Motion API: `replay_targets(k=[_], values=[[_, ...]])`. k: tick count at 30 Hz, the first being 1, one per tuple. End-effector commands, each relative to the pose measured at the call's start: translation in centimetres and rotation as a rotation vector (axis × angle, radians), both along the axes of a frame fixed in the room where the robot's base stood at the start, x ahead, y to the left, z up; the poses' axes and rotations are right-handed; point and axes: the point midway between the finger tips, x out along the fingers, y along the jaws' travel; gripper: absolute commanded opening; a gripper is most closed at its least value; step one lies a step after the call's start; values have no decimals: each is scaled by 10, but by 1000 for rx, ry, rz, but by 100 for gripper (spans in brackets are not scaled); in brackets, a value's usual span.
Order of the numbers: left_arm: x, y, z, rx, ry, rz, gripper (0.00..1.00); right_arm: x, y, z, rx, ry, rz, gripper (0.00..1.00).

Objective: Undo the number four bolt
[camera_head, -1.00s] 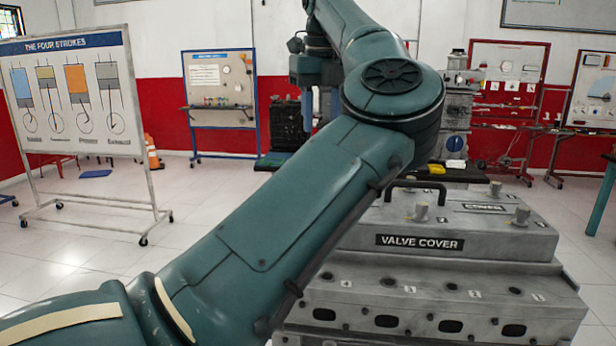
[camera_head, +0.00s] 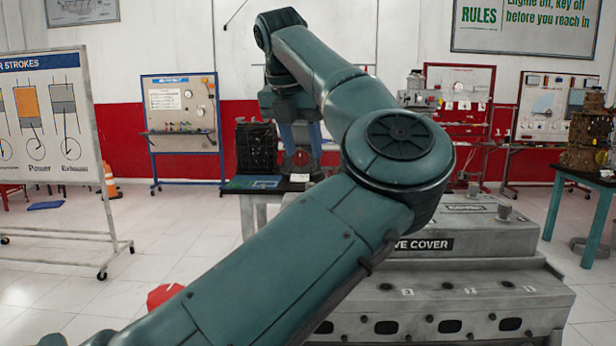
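The grey engine trainer (camera_head: 455,268) stands in front of me on the right, with its valve cover (camera_head: 480,212) on top. Small number labels and dark round spots run along its front ledge. The number four label and the bolt there are hidden behind my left arm. My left arm crosses the picture from the lower left, bends at a large elbow, and folds back up and left. My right gripper is out of view.
A chart board (camera_head: 60,135) on wheels is at left. A teal table (camera_head: 575,180) is at far right. A red object (camera_head: 163,295) is partly hidden by my arm. Open floor lies at left.

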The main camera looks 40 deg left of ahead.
Motion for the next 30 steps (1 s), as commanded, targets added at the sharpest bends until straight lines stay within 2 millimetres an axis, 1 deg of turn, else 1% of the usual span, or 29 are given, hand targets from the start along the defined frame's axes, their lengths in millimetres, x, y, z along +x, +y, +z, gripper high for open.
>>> replay_targets(k=[1,3,6,9,12,17,24,30], values=[[4,1,-11,0,3,0,39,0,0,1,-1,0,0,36],[9,3,-25,-2,4,1,39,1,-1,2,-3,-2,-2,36],[16,5,-41,-1,2,0,39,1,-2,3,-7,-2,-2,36],[22,6,-55,0,3,-1,39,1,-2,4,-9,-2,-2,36],[26,7,-63,0,0,0,39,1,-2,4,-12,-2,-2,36],[28,8,-70,1,0,0,39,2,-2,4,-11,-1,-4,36],[28,9,-71,1,0,1,39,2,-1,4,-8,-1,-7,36],[28,8,-70,0,0,1,23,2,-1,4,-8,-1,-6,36]])
